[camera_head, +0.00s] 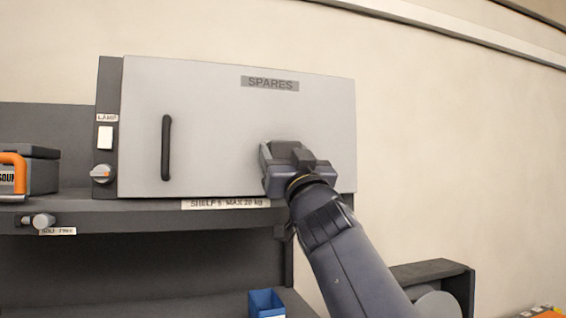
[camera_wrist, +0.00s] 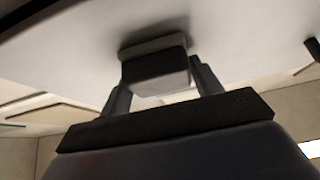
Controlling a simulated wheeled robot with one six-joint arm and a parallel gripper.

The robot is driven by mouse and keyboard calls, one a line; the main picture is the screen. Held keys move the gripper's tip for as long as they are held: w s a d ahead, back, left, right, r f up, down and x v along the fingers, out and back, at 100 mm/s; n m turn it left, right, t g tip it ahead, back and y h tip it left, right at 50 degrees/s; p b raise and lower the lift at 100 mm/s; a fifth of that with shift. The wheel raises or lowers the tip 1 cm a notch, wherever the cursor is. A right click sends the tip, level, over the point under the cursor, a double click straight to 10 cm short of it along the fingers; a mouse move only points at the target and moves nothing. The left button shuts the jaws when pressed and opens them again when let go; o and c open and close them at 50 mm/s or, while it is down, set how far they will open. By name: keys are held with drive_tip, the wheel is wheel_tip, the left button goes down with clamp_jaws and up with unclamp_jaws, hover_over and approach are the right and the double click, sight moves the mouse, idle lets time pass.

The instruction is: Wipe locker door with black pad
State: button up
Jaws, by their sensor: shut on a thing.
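The locker door (camera_head: 220,125) is a light grey panel marked SPARES, with a black vertical handle (camera_head: 166,148) at its left; it looks closed. My gripper (camera_head: 284,160) is in front of the door's lower right part. In the wrist view, my gripper (camera_wrist: 160,85) is shut on the black pad (camera_wrist: 153,72), a dark block with a lighter grey face towards the camera. The pad's far side lies at the pale door surface (camera_wrist: 80,40) with a dark shadow around it; it seems to touch. In the head view my gripper mostly hides the pad.
Left of the door are a lamp switch (camera_head: 105,137) and a round knob (camera_head: 103,173). A dark case with an orange handle (camera_head: 14,172) sits on the shelf (camera_head: 150,212) at far left. A blue bin (camera_head: 266,303) stands below. The wall at right is bare.

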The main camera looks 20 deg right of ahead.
drive_tip(key=shift+w+a+f+b, duration=0.1)
drive_tip(key=shift+a+f+b, duration=0.05)
drive_tip(key=shift+a+b, duration=0.55)
drive_tip(key=shift+a+f+b, duration=0.1)
drive_tip(key=shift+a+b, duration=0.4)
drive_tip(key=shift+b, duration=0.3)
drive_tip(key=shift+a+r+b, duration=0.2)
drive_tip(key=shift+a+b, duration=0.55)
drive_tip(key=shift+b, duration=0.1)
drive_tip(key=shift+s+p, duration=0.45)
drive_tip(key=shift+s, duration=2.55)
drive_tip(key=shift+r, duration=0.1)
drive_tip(key=s, duration=0.3)
drive_tip(key=shift+p, duration=0.4)
